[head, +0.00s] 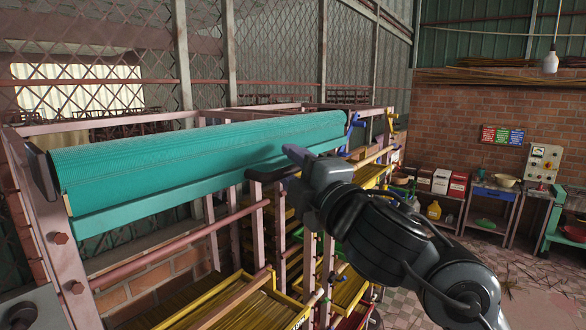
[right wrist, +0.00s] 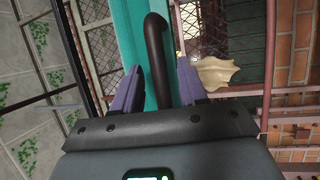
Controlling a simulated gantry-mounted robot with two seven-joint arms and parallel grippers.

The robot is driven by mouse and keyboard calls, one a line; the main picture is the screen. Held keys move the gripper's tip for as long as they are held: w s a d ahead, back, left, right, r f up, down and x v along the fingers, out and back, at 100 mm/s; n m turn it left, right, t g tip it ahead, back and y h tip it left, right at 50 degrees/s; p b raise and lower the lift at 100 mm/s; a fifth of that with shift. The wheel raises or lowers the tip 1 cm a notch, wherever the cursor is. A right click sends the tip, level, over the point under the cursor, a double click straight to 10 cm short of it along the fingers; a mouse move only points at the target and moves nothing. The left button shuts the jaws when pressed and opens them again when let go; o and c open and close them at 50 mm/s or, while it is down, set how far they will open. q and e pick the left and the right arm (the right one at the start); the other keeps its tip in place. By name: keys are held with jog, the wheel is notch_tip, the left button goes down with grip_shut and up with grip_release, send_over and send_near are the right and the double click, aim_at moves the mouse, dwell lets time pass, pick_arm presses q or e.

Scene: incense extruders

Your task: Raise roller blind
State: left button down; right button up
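The teal roller blind (head: 200,150) is mostly rolled up along the top of a pink metal rack, with a short teal strip (head: 150,205) hanging below the roll. My right gripper (head: 290,168) is at this handle. In the right wrist view the handle (right wrist: 158,65) stands between the two purple fingers of my right gripper (right wrist: 160,78), with narrow gaps seen on both sides, so the gripper is open around it. The teal blind shows behind it (right wrist: 130,25). My left gripper is not in view.
The rack's pink post (head: 60,245) stands at the left, with yellow trays (head: 250,305) of sticks below the blind. A pink bar (head: 185,243) runs under the strip. A blue bracket (head: 352,128) is at the roll's right end.

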jog(key=shift+f, duration=0.1)
jog(key=shift+s+d+f, duration=0.1)
jog(key=shift+s+d, duration=0.1)
jog(key=shift+s, duration=0.1)
jog(key=b+v, duration=0.3)
jog(key=v, duration=0.7)
